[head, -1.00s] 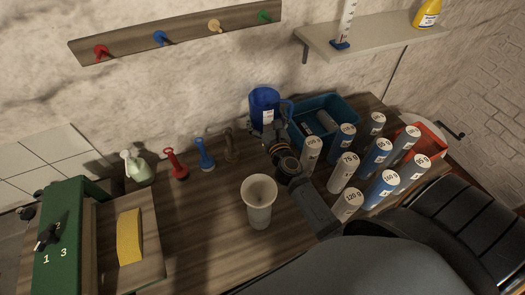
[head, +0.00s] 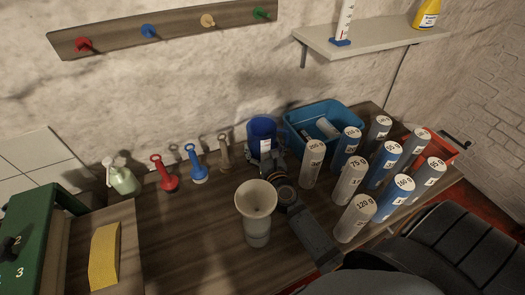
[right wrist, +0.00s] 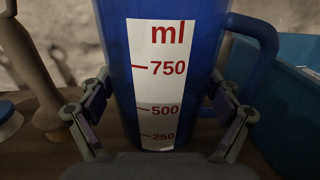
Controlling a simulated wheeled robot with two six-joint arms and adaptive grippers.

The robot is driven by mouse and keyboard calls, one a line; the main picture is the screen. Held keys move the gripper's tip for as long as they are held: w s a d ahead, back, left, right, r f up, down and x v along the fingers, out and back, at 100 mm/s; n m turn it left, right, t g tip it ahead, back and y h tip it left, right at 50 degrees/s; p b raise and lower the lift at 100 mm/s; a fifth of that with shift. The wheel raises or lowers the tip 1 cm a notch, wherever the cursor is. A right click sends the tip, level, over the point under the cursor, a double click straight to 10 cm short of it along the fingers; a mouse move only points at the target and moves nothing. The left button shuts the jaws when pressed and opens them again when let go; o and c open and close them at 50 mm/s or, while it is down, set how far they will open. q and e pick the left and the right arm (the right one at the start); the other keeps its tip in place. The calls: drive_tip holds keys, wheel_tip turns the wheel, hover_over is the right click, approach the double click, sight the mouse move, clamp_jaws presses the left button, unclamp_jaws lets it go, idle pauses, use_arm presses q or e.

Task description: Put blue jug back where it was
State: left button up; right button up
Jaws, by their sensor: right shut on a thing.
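The blue jug (head: 262,133) is at the back of the wooden table, between the brown peg stand and the teal bin. It is upright. The right wrist view shows the jug (right wrist: 200,50) close up, its white ml scale facing me and its handle to the right. My right gripper (head: 266,160) is shut on the jug's body, with fingers on both sides of it (right wrist: 158,115). My left gripper is not in view.
A teal bin (head: 350,112) stands just right of the jug. Several labelled cylinders (head: 351,180) crowd the right side. A pale cup (head: 257,228) stands in front. Red (head: 165,178), blue (head: 195,165) and brown (head: 225,155) stands are to the left. The table's middle left is clear.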

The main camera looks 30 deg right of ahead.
drive_tip(key=shift+w, duration=0.1)
drive_tip(key=shift+f, duration=0.1)
drive_tip(key=o, duration=1.5)
drive_tip(key=shift+o, duration=0.2)
drive_tip(key=shift+s+a, duration=0.1)
drive_tip(key=shift+s, duration=0.3)
drive_tip(key=s+b, duration=0.1)
drive_tip(key=s, duration=0.2)
drive_tip(key=s+a+b, duration=0.1)
drive_tip(key=s, duration=0.3)
drive_tip(key=s+a+b, duration=0.1)
drive_tip(key=s+b, duration=0.1)
drive_tip(key=s, duration=0.1)
drive_tip(key=shift+s, duration=0.25)
drive_tip(key=shift+s+r, duration=0.2)
drive_tip(key=shift+s, duration=0.15)
